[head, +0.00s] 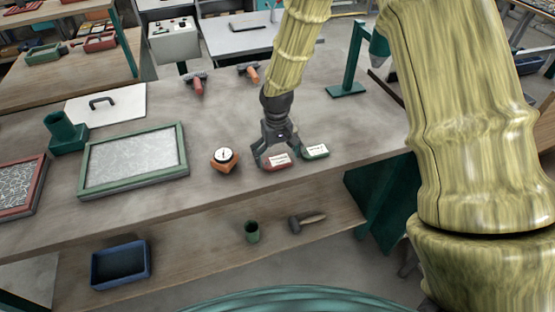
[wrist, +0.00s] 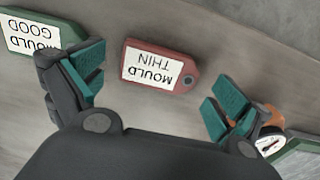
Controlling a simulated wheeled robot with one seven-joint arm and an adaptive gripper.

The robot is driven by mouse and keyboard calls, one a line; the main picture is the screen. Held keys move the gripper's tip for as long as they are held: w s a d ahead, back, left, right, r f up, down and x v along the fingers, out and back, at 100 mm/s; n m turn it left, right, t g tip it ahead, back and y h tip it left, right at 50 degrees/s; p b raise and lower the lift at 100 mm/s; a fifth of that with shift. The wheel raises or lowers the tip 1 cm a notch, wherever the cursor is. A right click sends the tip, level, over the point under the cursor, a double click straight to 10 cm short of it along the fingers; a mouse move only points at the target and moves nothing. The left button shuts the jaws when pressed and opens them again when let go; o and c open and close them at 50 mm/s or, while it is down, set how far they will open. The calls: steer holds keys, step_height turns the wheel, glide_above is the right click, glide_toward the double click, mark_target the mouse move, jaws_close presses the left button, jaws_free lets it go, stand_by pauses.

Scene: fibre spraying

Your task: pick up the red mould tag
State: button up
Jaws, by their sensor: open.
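The red mould tag (head: 277,163) lies flat on the workbench. In the wrist view the red tag (wrist: 160,67) reads "MOULD THIN" on a white label and has a hole at one end. My gripper (head: 277,158) is open just above it, and in the wrist view its teal-padded fingers (wrist: 158,95) stand apart with nothing between them. A green tag (head: 316,151) lies close to the right of the red one; in the wrist view the green tag (wrist: 35,35) reads "MOULD GOOD", beside one finger.
An orange dial gauge (head: 224,158) stands just left of my gripper, close to one finger in the wrist view. A green-framed screen (head: 133,162) lies farther left. Two hammer-like tools (head: 197,84) lie behind. A lower shelf (head: 195,235) holds a blue bin (head: 121,264).

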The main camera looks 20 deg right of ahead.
steer(key=shift+f, duration=0.5)
steer(key=c, duration=0.8)
steer(key=shift+r, duration=0.1)
